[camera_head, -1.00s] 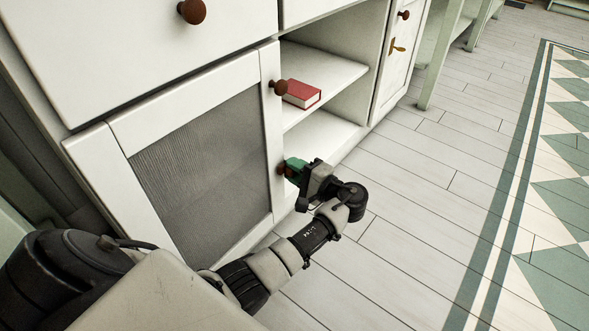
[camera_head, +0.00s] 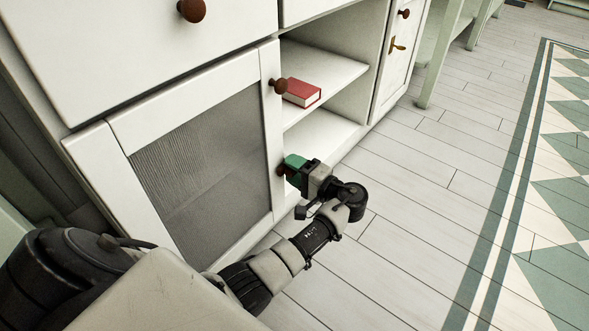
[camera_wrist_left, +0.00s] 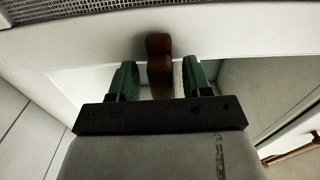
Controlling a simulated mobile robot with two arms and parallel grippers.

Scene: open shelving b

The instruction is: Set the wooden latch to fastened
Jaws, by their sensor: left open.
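The wooden latch (camera_wrist_left: 158,46) is a small reddish-brown piece on the white frame of the cabinet door. In the left wrist view it stands out from the frame, between my green fingers. In the head view only a sliver of brown (camera_head: 281,171) shows beside the fingers, low on the door's right edge. My left gripper (camera_head: 294,163) is open, with one finger on each side of the latch; gaps show between the latch and both fingers in the left wrist view (camera_wrist_left: 160,76). Exactly how the latch is turned is hard to tell. My right gripper is not in view.
The door has a grey mesh panel (camera_head: 205,170) and a round brown knob (camera_head: 278,87) above the latch. An open shelf (camera_head: 325,75) to its right holds a red book (camera_head: 302,93). The plank floor (camera_head: 420,200) right of my arm is clear.

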